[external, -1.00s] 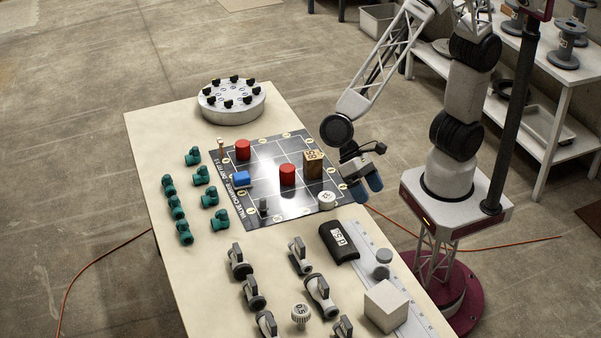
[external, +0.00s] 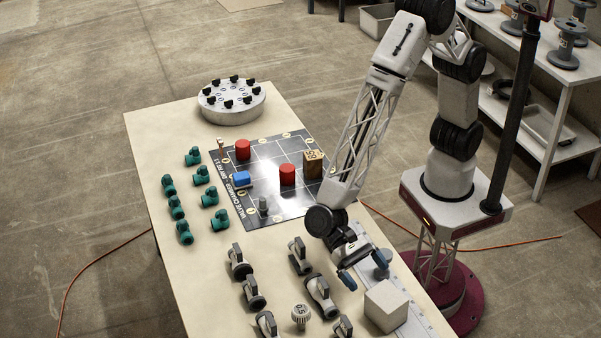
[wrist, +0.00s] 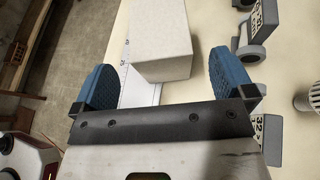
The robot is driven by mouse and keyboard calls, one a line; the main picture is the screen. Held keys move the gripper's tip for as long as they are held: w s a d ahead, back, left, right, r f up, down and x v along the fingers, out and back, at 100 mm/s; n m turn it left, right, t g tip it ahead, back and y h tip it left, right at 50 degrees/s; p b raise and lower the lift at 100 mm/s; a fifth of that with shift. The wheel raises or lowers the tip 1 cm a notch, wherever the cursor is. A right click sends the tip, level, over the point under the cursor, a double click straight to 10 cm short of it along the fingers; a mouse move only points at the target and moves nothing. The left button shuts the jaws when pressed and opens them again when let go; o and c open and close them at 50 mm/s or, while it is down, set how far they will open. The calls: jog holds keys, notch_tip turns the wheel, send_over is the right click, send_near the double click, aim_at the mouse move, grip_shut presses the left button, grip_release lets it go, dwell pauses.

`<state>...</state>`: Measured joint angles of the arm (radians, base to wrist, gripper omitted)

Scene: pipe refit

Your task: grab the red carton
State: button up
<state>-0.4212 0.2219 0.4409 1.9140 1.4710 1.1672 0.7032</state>
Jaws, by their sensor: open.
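No red carton shows in either view. Two red cylinders stand on the dark grid mat (external: 268,205) in the external view: one at the mat's upper left (external: 243,150), one near its middle (external: 287,175). My gripper (external: 365,271) is open and empty, over the right side of the table, well to the lower right of both cylinders. In the wrist view my blue fingers (wrist: 165,88) are spread apart, with a whitish block (wrist: 160,38) beyond and between them. The block (external: 386,306) also shows in the external view.
Several teal fittings (external: 177,206) stand left; several grey valves (external: 253,292) stand in front. A round white stand (external: 231,103) is at the back. A ruler strip (external: 420,322) runs along the right edge.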

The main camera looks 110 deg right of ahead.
aim_at(380, 290)
jog(key=shift+a, duration=0.1)
jog(key=shift+x, duration=1.2)
jog(key=shift+s, duration=0.1)
jog(key=shift+x, duration=2.55)
jog(key=shift+f, duration=0.15)
jog(key=c, duration=1)
